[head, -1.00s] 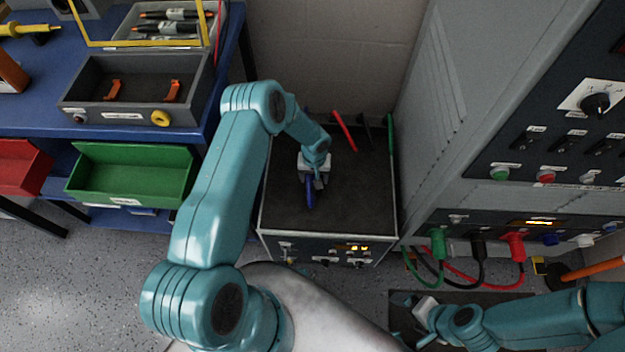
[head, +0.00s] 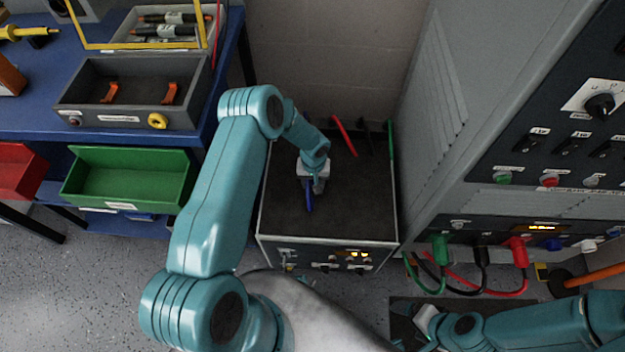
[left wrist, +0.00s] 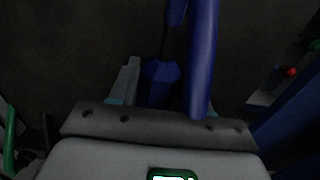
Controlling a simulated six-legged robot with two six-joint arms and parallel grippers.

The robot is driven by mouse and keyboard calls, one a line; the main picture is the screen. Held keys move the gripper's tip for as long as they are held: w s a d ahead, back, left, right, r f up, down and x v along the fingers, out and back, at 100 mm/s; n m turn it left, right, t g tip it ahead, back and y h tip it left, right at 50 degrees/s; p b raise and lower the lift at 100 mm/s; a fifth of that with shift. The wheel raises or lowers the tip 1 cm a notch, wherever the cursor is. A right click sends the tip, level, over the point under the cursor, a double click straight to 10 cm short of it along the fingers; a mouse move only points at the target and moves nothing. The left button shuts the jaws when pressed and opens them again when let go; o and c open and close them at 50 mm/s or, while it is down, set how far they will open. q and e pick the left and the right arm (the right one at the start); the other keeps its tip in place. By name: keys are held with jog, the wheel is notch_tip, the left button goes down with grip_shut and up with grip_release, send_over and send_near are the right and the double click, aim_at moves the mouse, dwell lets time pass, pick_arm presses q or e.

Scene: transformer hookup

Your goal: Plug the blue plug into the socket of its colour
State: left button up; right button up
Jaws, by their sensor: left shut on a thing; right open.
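My left gripper (head: 315,188) is over the dark top of the low box and shut on the blue plug (left wrist: 160,82). In the left wrist view the plug sits between the fingers, with a thick blue cable (left wrist: 202,60) beside it. In the head view only a short blue piece (head: 309,200) shows below the gripper. A blue socket (head: 552,245) is on the lower panel of the grey cabinet at the right, far from the plug. My right gripper (head: 425,325) is open at the bottom, above a dark mat; its fingers are partly hard to make out.
Green (head: 440,248), black (head: 481,254) and red (head: 517,250) plugs with hanging cables sit in the cabinet's lower panel. The low box (head: 345,215) stands between the cabinet and a blue workbench (head: 40,85). An orange handle (head: 597,270) sticks out at the right.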

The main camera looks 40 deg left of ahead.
pick_arm(q)
jog(key=shift+r+p, duration=0.85)
jog(key=shift+r, duration=1.55)
jog(key=shift+c, duration=0.5)
